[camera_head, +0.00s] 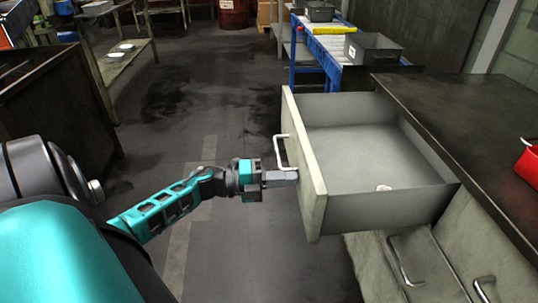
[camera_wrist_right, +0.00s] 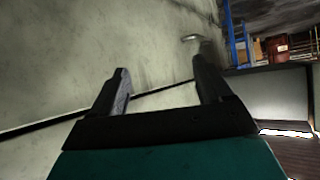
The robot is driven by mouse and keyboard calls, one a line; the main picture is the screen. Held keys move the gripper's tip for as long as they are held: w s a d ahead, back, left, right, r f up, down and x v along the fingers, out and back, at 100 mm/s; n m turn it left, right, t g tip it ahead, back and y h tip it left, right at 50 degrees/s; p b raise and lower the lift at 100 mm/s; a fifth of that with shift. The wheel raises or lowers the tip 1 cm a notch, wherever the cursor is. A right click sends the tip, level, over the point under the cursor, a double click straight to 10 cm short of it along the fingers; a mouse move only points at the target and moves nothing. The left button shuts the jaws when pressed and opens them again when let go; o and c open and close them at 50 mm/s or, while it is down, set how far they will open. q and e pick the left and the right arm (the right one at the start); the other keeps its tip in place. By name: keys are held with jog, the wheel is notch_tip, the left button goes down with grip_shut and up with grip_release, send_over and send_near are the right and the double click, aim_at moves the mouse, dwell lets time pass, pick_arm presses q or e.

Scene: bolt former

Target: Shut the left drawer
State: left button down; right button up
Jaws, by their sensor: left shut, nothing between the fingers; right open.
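The left drawer (camera_head: 375,165) is pulled far out of the cabinet in the head view. Its pale front panel (camera_head: 307,175) faces left and carries a metal handle (camera_head: 281,152). A small white item (camera_head: 383,188) lies on the drawer's floor. My left gripper (camera_head: 297,175) is shut with nothing in it. Its tip is at the outer face of the front panel, just below the handle; whether it touches cannot be told. My right gripper (camera_wrist_right: 162,88) shows in the right wrist view. It is open and empty in front of a pale surface with a dark seam.
The dark cabinet top (camera_head: 460,130) runs along the right, with a red item (camera_head: 529,165) at its edge. Other handles (camera_head: 403,262) are on the closed fronts below. A blue-framed table (camera_head: 335,45) with grey bins stands behind the drawer.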

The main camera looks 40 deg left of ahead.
pick_arm(q)
jog(key=shift+w+d, duration=0.2)
dwell(0.3)
